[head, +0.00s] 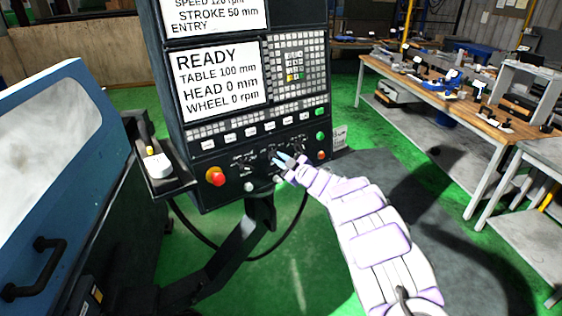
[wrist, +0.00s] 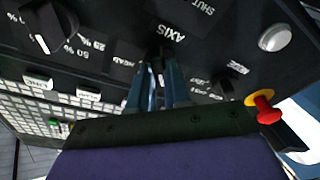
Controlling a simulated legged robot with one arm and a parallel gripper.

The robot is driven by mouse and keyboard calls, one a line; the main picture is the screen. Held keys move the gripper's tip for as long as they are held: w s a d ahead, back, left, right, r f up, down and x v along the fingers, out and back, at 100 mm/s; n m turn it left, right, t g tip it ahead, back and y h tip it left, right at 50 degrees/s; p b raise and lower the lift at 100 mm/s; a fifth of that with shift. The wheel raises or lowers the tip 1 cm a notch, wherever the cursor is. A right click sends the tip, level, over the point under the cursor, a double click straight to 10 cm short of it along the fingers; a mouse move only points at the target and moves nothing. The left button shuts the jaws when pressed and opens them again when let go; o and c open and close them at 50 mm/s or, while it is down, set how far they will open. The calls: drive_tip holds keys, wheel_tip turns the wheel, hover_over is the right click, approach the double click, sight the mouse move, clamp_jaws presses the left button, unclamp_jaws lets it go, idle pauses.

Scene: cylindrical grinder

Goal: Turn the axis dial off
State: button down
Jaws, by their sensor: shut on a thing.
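The axis dial (wrist: 159,55) is a small dark knob next to the AXIS label in the wrist view. My gripper (wrist: 157,82) has its two blue fingers on either side of the dial, shut on it. The fingers hide much of the knob, so its pointer position cannot be read. In the head view my gripper (head: 283,160) reaches the lower row of the black control panel (head: 222,150), and the dial is hidden behind the fingertips.
A red emergency stop (head: 215,177) and a white button (head: 249,187) sit left of my gripper. Another dial (wrist: 45,28) with percent marks is at upper left in the wrist view. The screen (head: 218,82) reads READY. A workbench (head: 440,85) stands at right.

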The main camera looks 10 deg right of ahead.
drive_tip(key=shift+f+n, duration=0.2)
drive_tip(key=shift+n, duration=0.2)
drive_tip(key=c, duration=1.1)
unclamp_jaws()
drive_tip(key=shift+r, duration=0.1)
drive_tip(key=p+v, duration=0.2)
drive_tip(key=v, duration=1.5)
drive_tip(key=shift+s+d, duration=0.1)
drive_tip(key=shift+d, duration=0.15)
